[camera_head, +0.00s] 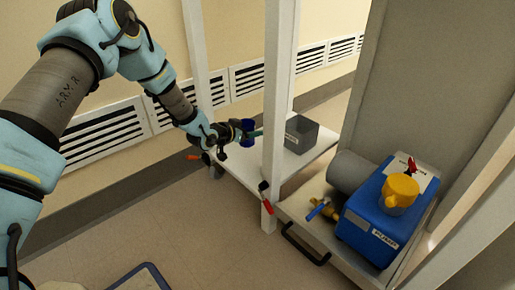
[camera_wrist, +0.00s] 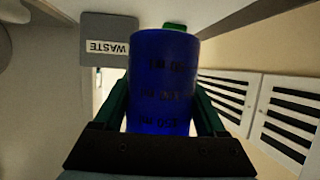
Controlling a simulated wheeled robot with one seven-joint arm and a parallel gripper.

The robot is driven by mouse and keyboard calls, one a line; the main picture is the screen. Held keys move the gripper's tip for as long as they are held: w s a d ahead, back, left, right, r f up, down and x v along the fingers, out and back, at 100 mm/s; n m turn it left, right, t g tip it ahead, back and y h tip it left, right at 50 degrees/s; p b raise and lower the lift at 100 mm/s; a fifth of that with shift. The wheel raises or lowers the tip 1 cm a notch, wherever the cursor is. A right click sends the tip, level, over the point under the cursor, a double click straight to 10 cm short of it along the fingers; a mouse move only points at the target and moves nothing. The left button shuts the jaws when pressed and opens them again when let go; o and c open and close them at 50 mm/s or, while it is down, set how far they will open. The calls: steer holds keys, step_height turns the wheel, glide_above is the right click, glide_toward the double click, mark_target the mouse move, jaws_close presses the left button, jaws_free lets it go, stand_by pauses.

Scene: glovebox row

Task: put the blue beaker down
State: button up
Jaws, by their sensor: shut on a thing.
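The blue beaker (camera_head: 248,126) is held in my gripper (camera_head: 245,135) above the low white shelf (camera_head: 237,170). In the wrist view the beaker (camera_wrist: 163,75) fills the middle, with dark graduation marks on its side. My gripper's two dark green fingers (camera_wrist: 162,108) close on it from both sides. The beaker's far end hides what lies directly behind it, apart from a small bright green patch (camera_wrist: 174,27). In the head view the beaker is small and partly covered by the gripper.
A grey bin (camera_head: 310,138), labelled WASTE (camera_wrist: 107,48), stands on the shelf to the right of the beaker. A white post (camera_head: 277,110) rises in front of the shelf. A blue box (camera_head: 370,222) with a yellow part (camera_head: 400,191) sits at the right. Bare shelf shows left of the bin.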

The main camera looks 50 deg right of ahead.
steer(key=shift+f+b, duration=1.25)
steer(key=shift+f, duration=1.9)
steer(key=shift+f, duration=0.2)
steer(key=o, duration=1.3)
steer(key=shift+c, duration=0.2)
steer(key=shift+r, duration=0.15)
steer(key=shift+a+r, duration=0.15)
steer(key=shift+a, duration=0.05)
steer(key=p+v, duration=0.4)
steer(key=v, duration=0.7)
steer(key=shift+a+p, duration=0.3)
steer(key=shift+p, duration=0.1)
